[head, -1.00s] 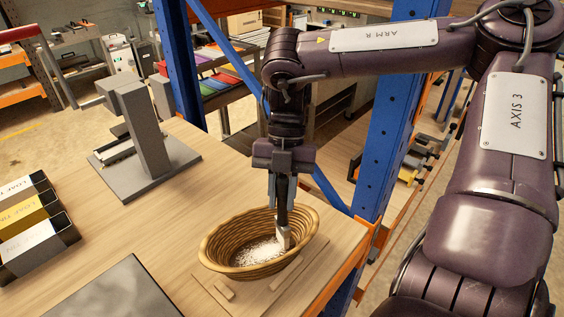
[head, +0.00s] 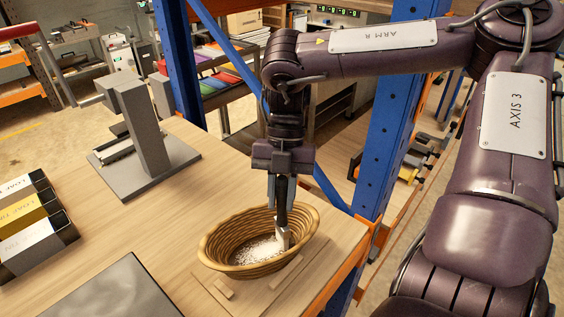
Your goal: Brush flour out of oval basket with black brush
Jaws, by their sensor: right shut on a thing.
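The oval wicker basket (head: 222,246) sits on a wooden board near the right edge of the workbench. White flour (head: 258,249) lies in patches on its floor. My right gripper (head: 281,190) points down over the basket and is shut on the black brush (head: 282,215). The brush is upright, its pale bristles (head: 283,240) down inside the basket at the right end of the flour. Whether the bristles touch the floor is hard to tell. My left gripper is not in view.
The wooden board (head: 285,288) lies under the basket. Several labelled loaf tins (head: 35,240) stand at the left. A grey stand (head: 145,135) is at the back, and a dark flat plate (head: 125,290) lies in front. A blue rack post (head: 395,110) rises behind the basket on the right.

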